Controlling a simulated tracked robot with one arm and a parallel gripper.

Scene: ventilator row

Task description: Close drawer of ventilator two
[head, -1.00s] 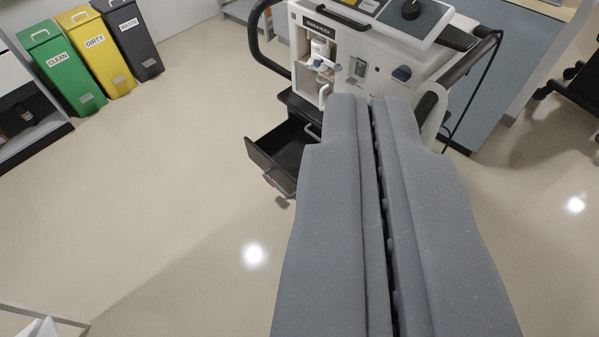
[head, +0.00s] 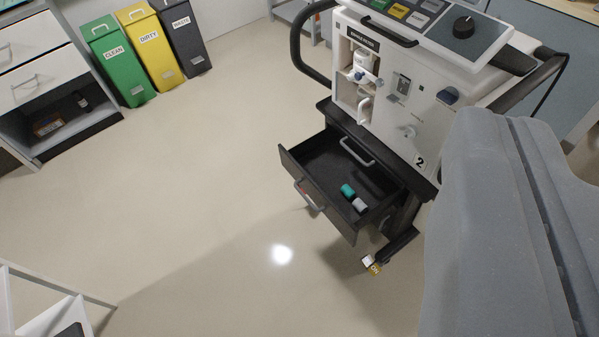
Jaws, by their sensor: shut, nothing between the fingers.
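The ventilator (head: 425,100) stands at the upper right, white with a dark base and a "2" label. Its lower black drawer (head: 318,211) is pulled out toward the lower left, with a grey handle (head: 309,195) on its front. A teal and grey item (head: 354,198) lies inside the drawer. A second handle (head: 357,152) shows on the dark body above the drawer. My gripper (head: 510,125) is grey, large at the right of the picture, shut and empty. It is apart from the drawer, to its right in the picture, and hides the ventilator's lower right side.
Green, yellow and dark bins (head: 152,55) stand at the back left. A white drawer cabinet (head: 45,75) is at the left edge. A white-framed cart (head: 45,300) is at the lower left. A yellow-tagged caster (head: 372,265) sits below the drawer. The floor left of the drawer is clear.

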